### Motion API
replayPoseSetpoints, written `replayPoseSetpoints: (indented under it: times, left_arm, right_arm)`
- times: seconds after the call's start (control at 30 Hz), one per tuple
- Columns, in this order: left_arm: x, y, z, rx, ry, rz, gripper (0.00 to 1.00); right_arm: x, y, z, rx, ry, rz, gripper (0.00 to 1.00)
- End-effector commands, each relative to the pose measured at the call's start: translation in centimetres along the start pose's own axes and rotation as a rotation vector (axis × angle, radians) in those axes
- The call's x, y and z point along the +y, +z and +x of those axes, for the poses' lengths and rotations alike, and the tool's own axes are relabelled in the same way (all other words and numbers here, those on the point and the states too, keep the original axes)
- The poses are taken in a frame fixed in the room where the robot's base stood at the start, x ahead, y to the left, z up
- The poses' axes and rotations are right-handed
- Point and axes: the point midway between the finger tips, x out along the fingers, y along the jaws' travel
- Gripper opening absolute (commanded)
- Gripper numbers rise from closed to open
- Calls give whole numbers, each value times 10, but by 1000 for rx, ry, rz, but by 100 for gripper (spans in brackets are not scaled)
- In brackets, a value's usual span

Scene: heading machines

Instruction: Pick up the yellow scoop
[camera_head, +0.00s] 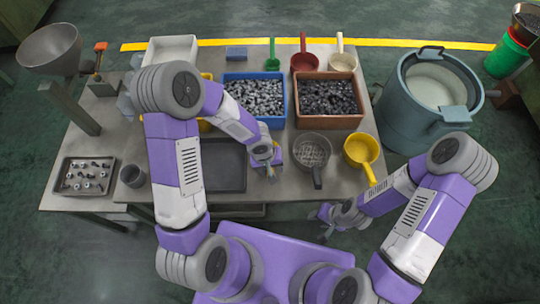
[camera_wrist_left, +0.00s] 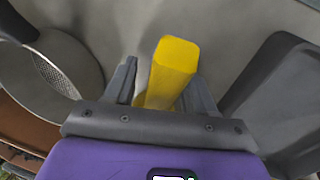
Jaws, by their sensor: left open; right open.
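My left gripper (camera_head: 270,162) is low over the front of the table, between the dark tray and the round sieve. In the left wrist view its open fingers (camera_wrist_left: 160,82) stand on either side of a yellow block-shaped handle (camera_wrist_left: 172,68), apparently the yellow scoop's. The rest of that piece is hidden by the gripper. A round yellow pan (camera_head: 361,149) with a handle toward me sits further right on the table. My right gripper (camera_head: 324,214) is open and empty off the table's front edge.
The sieve (camera_head: 312,150) and dark tray (camera_head: 224,166) flank my left gripper. Blue (camera_head: 228,108) and brown (camera_head: 303,112) bins of metal parts stand behind. A large grey-blue drum (camera_head: 405,110) is at the right. A parts tray (camera_head: 69,191) lies at the left.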

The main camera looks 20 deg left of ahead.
Motion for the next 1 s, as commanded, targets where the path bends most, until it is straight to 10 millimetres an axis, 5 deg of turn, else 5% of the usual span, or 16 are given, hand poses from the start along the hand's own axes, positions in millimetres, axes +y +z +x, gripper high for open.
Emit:
replayPoseSetpoints:
  times: [0.07,0.4,0.73,1.0]
  left_arm:
    - [0,0,0,0,0,0,52]
    - [0,0,-1,0,0,0,0]
    - [1,-1,-6,2,1,-1,0]
    - [10,-1,-56,5,2,-2,0]
  right_arm:
    - [0,0,0,0,0,0,43]
    - [0,0,0,0,0,0,43]
    - [-1,0,-3,0,0,0,43]
    - [-9,1,-23,0,0,0,43]
